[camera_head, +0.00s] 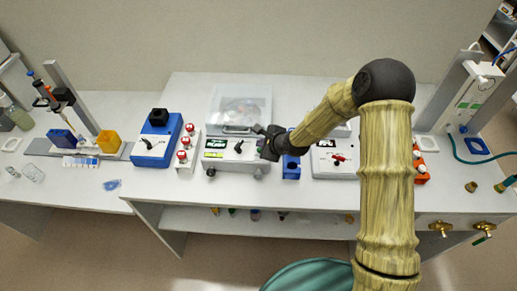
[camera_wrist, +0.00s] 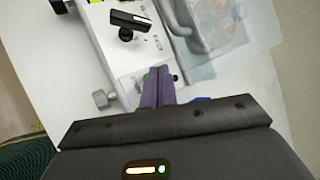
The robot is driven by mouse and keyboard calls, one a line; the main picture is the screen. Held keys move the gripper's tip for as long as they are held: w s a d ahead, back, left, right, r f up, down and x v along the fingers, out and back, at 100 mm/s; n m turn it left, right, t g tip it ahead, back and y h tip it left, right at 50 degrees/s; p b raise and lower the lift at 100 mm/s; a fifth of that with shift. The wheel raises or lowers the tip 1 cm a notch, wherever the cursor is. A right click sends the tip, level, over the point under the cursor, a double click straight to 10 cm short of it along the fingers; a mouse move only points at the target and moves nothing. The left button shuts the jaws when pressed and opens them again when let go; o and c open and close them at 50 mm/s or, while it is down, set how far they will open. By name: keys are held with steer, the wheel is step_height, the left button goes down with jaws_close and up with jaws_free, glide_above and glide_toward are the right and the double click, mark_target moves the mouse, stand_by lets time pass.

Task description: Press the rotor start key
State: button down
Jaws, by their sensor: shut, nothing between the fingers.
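The white rotor machine (camera_head: 228,164) stands mid-bench under a clear lid (camera_head: 240,105). Its front panel also shows in the wrist view (camera_wrist: 126,62), with a black lever knob (camera_wrist: 130,22). A small green spot (camera_wrist: 146,76), possibly the start key, shows beside my fingertips and is mostly hidden by them. My gripper (camera_head: 266,146) is at the right end of the panel. In the wrist view its purple fingers (camera_wrist: 158,72) are together and empty, over the panel near the green spot. I cannot tell whether they touch it.
A blue box (camera_head: 290,167) stands just right of the machine, and another white device (camera_head: 335,160) with a red knob beyond it. A white block with red buttons (camera_head: 187,150) and a blue device (camera_head: 157,140) stand left. The lid's handle (camera_wrist: 190,30) is near my fingers.

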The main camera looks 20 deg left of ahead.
steer(key=shift+f+b, duration=0.3)
steer(key=shift+f, duration=0.1)
